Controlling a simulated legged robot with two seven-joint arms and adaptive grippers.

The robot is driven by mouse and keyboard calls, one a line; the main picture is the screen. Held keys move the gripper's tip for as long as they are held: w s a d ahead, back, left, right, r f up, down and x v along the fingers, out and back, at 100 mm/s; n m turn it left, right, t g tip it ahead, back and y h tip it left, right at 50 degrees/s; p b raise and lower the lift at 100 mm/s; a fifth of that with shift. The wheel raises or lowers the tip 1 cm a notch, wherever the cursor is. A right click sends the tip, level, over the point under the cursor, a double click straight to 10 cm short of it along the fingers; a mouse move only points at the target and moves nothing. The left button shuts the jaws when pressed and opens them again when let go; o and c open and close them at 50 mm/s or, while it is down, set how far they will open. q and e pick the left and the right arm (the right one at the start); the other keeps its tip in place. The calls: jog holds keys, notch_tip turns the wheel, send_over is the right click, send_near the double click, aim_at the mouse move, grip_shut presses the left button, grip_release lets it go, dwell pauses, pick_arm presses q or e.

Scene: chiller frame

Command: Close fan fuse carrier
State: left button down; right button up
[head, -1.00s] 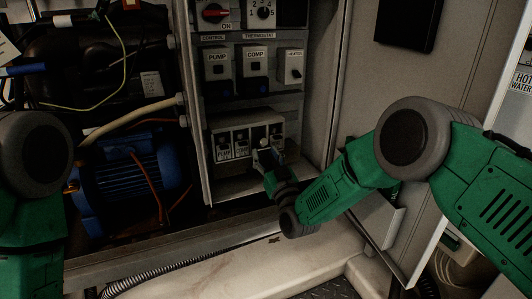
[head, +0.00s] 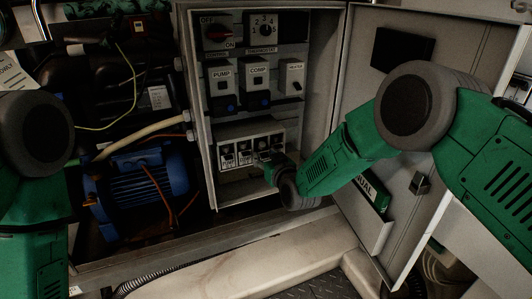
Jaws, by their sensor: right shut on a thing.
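The fuse block (head: 250,137) is a pale box low in the open electrical cabinet, with a row of several small dark fuse carriers (head: 244,154) and light labels. The labels are too small to read, so I cannot tell by name which is the fan fuse carrier. My right gripper (head: 268,164) is at the right end of the row, shut on the rightmost carrier, which it partly hides. The carrier's exact tilt is hard to make out. My left arm stands at the left edge, and its gripper is out of the picture.
Above the block are PUMP (head: 222,75) and COMP (head: 258,70) switches, a heater switch and two rotary knobs. The cabinet door (head: 405,150) stands open at right, beside my right arm. A blue motor (head: 150,185) sits at left. The pale ledge (head: 240,265) below is clear.

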jog(key=shift+w+r+g+p, duration=0.25)
jog(key=shift+r+g+p, duration=0.15)
jog(key=shift+p, duration=0.1)
jog(key=shift+f, duration=0.1)
dwell(0.3)
jog(key=o, duration=0.8)
jog(key=shift+a+f, duration=0.1)
jog(key=v, duration=1.1)
jog(key=shift+s, duration=0.4)
